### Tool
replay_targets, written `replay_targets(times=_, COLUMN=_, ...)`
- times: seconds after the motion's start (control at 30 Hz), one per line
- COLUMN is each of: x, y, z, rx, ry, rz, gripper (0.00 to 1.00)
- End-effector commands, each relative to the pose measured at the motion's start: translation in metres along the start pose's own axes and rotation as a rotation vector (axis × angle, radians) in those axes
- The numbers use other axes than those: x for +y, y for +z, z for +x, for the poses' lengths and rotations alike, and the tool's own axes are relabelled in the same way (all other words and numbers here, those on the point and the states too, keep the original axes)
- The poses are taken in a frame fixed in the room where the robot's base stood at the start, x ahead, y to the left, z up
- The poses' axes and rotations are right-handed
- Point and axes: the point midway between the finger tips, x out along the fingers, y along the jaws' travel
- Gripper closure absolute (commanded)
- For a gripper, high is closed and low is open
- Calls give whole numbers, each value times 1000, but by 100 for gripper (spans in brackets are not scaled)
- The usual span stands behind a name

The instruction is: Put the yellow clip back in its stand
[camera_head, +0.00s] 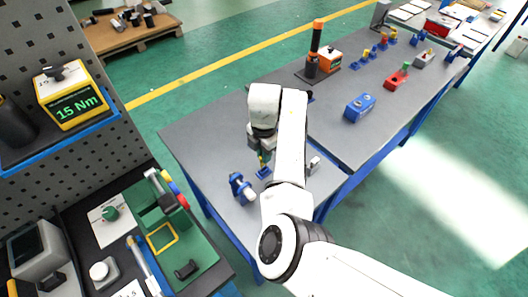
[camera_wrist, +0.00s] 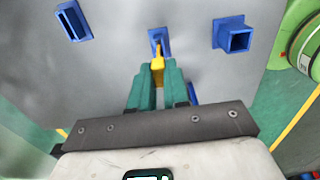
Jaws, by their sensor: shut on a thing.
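My gripper (camera_wrist: 158,88), with green fingers, is shut on the yellow clip (camera_wrist: 158,64) and points down at the grey table. In the head view, the clip (camera_head: 263,158) shows small below my gripper (camera_head: 261,148), partly hidden by my arm. A small blue stand (camera_wrist: 165,36) lies straight ahead of the clip in the wrist view. It also shows in the head view (camera_head: 263,173), just under the clip. The clip's far end overlaps the stand in the picture. I cannot tell whether it is inside the stand or just above it.
Other blue stands flank it in the wrist view: a slotted one (camera_wrist: 72,20) at left and a square one (camera_wrist: 233,37) at right. A blue holder with a pale cylinder (camera_head: 241,187) stands close to my gripper. A blue box (camera_head: 360,107) stands farther right.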

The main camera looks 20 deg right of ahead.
Motion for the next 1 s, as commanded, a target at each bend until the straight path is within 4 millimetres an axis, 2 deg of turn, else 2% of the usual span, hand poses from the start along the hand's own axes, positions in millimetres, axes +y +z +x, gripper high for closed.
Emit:
replay_targets(times=0.7, x=0, y=0, z=27, rx=0, ry=0, rz=0, gripper=100)
replay_targets(times=0.73, x=0, y=0, z=26, rx=0, ry=1, rz=0, gripper=81)
replay_targets(times=1.0, x=0, y=0, z=25, rx=0, ry=0, rz=0, gripper=56)
